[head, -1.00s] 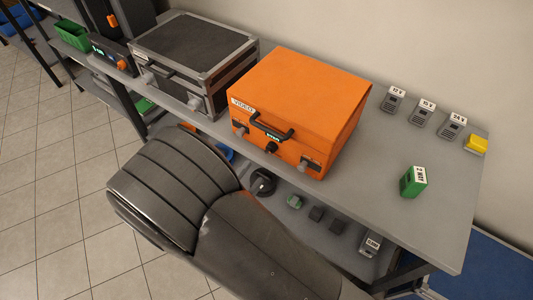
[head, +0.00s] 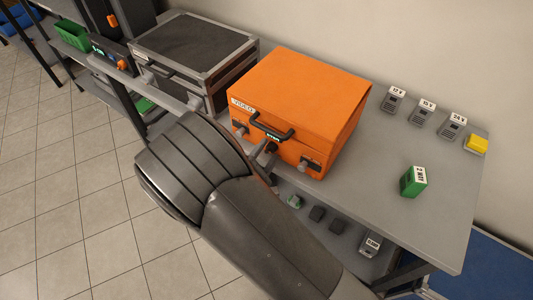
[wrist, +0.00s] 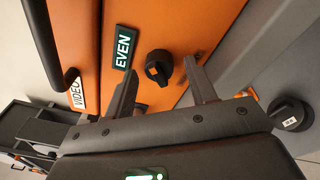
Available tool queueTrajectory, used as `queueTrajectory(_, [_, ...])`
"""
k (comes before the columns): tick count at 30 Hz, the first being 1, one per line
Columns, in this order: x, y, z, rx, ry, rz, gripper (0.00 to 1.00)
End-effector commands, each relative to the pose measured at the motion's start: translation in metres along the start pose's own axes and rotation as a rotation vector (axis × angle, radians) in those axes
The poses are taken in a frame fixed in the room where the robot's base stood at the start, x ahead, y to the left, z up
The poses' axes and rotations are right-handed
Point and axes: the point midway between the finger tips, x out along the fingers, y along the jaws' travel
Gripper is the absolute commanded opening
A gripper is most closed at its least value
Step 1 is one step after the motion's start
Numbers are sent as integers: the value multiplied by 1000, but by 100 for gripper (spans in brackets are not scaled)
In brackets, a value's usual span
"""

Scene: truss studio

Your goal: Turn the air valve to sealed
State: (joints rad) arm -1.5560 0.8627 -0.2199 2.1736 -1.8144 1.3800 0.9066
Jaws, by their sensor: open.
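The orange case (head: 300,95) labelled VIDEO stands closed on the grey bench. On its front, under the handle (head: 268,130), is a small display (wrist: 123,47) reading EVEN. In the head view my arm hides most of the gripper.
Latches (head: 309,165) flank the case's handle. A second dark knob (wrist: 292,115) shows on a grey surface at right in the wrist view. A grey-black case (head: 195,50) stands close by at left. A green block (head: 413,181) and several small labelled items stand right; bench between is clear.

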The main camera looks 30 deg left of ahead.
Motion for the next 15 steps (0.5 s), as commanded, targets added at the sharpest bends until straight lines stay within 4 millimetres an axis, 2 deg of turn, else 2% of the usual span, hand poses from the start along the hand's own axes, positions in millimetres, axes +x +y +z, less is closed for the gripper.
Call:
queueTrajectory(6, [0, 0, 0, 0, 0, 0, 50])
queueTrajectory(15, [0, 0, 0, 0, -1, 0, 25])
